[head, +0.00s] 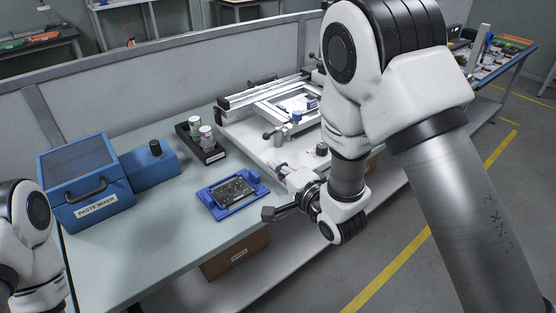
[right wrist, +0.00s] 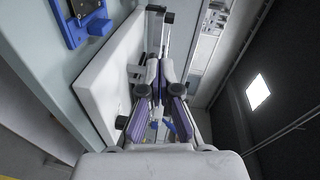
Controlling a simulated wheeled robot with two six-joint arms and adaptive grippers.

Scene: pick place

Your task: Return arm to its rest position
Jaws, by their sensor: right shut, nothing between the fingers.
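My right arm comes in from the right of the head view, large and close, with its elbow high. The arm hides part of the machine. Part of my left arm (head: 28,245) shows at the left edge; its gripper is out of view.
A cardboard box (head: 236,256) sits below. The bench's front left is clear.

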